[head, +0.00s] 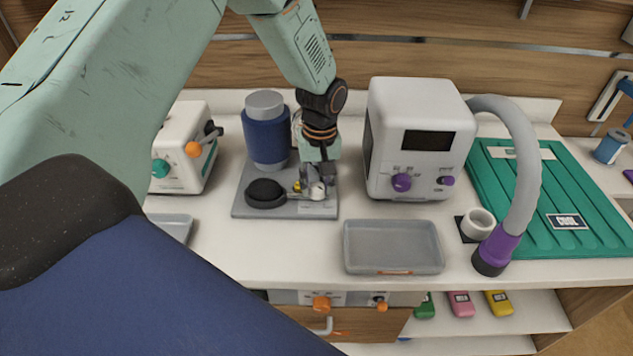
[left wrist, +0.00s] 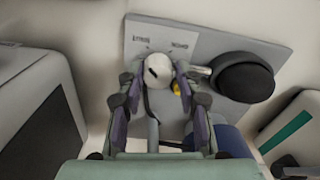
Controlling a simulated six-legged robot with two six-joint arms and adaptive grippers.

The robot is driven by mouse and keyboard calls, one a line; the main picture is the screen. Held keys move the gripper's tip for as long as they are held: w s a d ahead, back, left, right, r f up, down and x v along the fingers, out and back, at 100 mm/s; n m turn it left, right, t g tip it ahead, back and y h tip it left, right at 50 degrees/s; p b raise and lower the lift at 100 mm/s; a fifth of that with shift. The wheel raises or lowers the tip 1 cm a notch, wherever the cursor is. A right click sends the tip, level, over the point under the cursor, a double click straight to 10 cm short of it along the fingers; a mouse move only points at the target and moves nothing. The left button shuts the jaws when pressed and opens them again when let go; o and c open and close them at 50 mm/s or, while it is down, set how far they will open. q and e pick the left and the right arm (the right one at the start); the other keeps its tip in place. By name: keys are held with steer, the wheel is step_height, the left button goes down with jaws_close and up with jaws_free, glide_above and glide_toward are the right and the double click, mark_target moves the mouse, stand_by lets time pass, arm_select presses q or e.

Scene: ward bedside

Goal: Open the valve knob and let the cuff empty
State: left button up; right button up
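The valve knob (head: 317,191) is a small pale round knob on a grey base plate (head: 240,207). It shows larger in the left wrist view (left wrist: 158,70), with a short dark mark on its face. My left gripper (head: 318,182) points down over it. In the left wrist view the two fingers stand on either side of the knob, very close to it; contact is unclear. A black bulb (head: 265,193) sits beside the knob. The blue cuff (head: 266,140) is wrapped around a grey upright cylinder behind the bulb. My right gripper is out of view.
A white monitor (head: 412,140) with purple knobs stands close to the right of my left gripper. A white box (head: 181,150) with an orange knob is at the left. An empty grey tray (head: 393,268) lies in front.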

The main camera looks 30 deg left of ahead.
arm_select(q)
steer(key=shift+w+d+f, duration=0.1)
steer(key=shift+w+d, duration=0.05)
steer(key=shift+c, duration=1.4)
jaws_close()
steer(key=shift+m, duration=0.3)
steer(key=m+p, duration=0.2)
steer(key=m, duration=0.1)
steer(key=m+p, duration=0.1)
steer(key=m, duration=0.3)
steer(key=m+p, duration=0.1)
steer(key=m, duration=0.9)
steer(key=shift+t, duration=0.3)
steer(key=shift+m, duration=0.3)
